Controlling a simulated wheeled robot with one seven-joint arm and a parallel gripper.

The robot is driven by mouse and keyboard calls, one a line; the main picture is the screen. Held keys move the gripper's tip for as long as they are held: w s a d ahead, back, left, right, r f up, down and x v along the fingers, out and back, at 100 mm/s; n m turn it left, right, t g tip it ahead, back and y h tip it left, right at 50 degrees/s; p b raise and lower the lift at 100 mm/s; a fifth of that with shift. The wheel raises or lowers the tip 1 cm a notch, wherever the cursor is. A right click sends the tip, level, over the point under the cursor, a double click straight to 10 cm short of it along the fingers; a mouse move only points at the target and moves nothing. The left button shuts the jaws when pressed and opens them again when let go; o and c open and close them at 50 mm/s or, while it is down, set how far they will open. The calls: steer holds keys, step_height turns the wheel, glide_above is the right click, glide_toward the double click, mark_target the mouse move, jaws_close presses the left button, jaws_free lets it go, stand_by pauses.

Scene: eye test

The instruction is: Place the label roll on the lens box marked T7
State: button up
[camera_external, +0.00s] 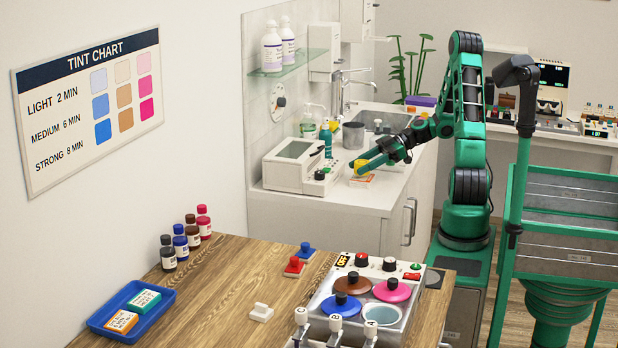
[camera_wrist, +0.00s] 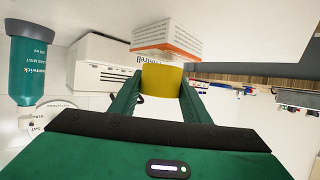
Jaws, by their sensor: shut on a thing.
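My gripper (camera_external: 366,164) is over the counter at the back, its green fingers closed on a yellow roll (camera_external: 359,165), seemingly the label roll. In the wrist view my gripper (camera_wrist: 160,88) has the yellow roll (camera_wrist: 162,81) between its fingertips. A white box with an orange band (camera_external: 361,181) is just below the roll on the counter; it also shows just beyond the roll in the wrist view (camera_wrist: 168,38). I cannot tell whether roll and box touch. An orange box (camera_external: 121,321) and a teal box (camera_external: 143,301) lie in a blue tray. No T7 mark is readable.
A white device (camera_external: 293,166) and a teal bottle (camera_external: 326,140) stand left of my gripper; a grey metal cup (camera_external: 353,134) is behind. The wooden table (camera_external: 217,290) in front holds small bottles (camera_external: 192,238) and a pot warmer (camera_external: 405,318).

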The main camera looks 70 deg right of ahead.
steer(key=shift+f, duration=0.6)
steer(key=shift+f, duration=0.1)
steer(key=o, duration=1)
steer(key=shift+o, duration=0.2)
